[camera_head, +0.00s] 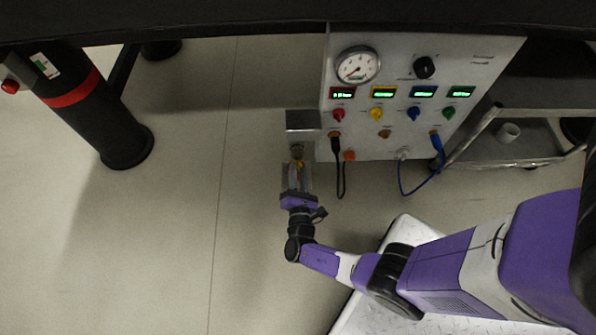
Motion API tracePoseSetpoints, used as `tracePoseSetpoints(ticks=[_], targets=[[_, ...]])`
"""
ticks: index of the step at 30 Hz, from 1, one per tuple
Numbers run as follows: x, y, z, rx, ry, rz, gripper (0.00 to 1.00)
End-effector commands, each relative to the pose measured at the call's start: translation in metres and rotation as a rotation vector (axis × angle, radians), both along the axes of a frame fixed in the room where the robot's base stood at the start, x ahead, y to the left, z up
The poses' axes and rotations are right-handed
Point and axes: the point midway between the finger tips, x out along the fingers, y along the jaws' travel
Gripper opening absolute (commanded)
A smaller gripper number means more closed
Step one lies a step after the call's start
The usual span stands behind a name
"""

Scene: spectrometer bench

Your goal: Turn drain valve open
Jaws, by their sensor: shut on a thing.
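A grey metal box (303,121) projects at the lower left side of the instrument panel. A small brassy fitting, which looks like the drain valve (297,150), shows just under it. My gripper (297,166) reaches up to this fitting from below and is shut on it. A little yellow-orange shows between the fingers. The valve's handle is mostly hidden by the fingers, so I cannot tell its angle.
The light instrument panel (447,60) carries a round gauge (357,65), several displays and coloured knobs. A dark cable (339,175) and a blue cable (412,190) hang below it. A cart (535,140) stands at right. The floor at left is clear up to a black post (90,115).

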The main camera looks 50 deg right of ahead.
Motion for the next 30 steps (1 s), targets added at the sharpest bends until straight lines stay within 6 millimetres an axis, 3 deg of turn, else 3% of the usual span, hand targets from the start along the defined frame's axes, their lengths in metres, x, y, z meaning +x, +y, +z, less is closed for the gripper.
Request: tracePoseSetpoints(ticks=[5, 6, 9, 21, 30], targets=[[-0.0010, 0.0010, -0.0009, -0.001, 0.003, 0.002, 0.00], [-0.0011, 0.0009, -0.0010, -0.001, 0.003, 0.002, 0.32], [-0.0009, 0.0007, -0.0007, -0.001, 0.003, 0.002, 0.46], [-0.0003, 0.0002, -0.0002, -0.018, 0.024, 0.001, 0.46], [-0.0002, 0.0001, -0.0002, -0.178, 0.228, 0.000, 0.46]])
